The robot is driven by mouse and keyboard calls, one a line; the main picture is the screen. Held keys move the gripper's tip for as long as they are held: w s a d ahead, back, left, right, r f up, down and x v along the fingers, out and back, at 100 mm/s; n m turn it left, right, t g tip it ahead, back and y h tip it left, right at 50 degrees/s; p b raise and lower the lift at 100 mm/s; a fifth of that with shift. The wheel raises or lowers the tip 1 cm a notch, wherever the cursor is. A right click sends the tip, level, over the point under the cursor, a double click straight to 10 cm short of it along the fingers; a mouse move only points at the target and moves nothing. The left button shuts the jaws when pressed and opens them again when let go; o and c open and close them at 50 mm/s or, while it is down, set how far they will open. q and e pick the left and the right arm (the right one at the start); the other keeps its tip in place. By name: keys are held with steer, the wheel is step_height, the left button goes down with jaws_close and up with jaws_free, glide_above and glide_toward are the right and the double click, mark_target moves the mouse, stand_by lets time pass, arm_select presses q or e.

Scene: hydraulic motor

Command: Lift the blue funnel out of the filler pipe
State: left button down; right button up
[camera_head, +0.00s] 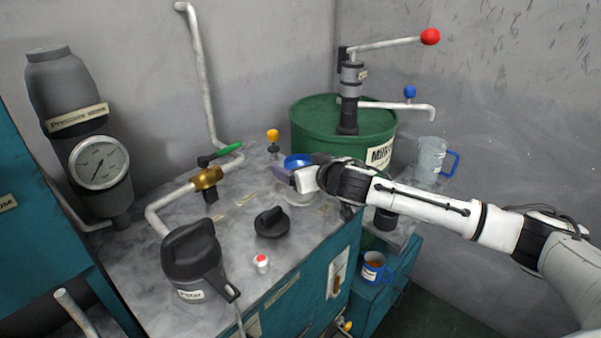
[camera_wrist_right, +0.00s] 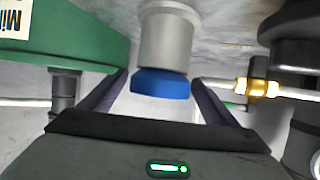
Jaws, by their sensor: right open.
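The blue funnel (camera_head: 296,160) shows behind my right gripper (camera_head: 284,174) in the head view. In the right wrist view, which looks upside down, the blue funnel (camera_wrist_right: 160,84) sits at the end of the pale grey filler pipe (camera_wrist_right: 168,40). My right gripper is open, and its two dark fingers stand on either side of the funnel with visible gaps. Whether the funnel reaches inside the pipe is hidden. The pale pipe foot (camera_head: 301,198) shows on the bench top below the gripper. My left gripper is not in view.
A green drum (camera_head: 310,130) with a hand pump (camera_head: 350,95) stands right behind the funnel. A black cap (camera_head: 271,222), a dark pitcher (camera_head: 193,262) and a small red-topped item (camera_head: 261,263) stand on the bench. A brass valve (camera_head: 207,179) is left.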

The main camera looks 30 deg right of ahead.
steer(key=c, duration=1.2)
steer(key=shift+r, duration=0.15)
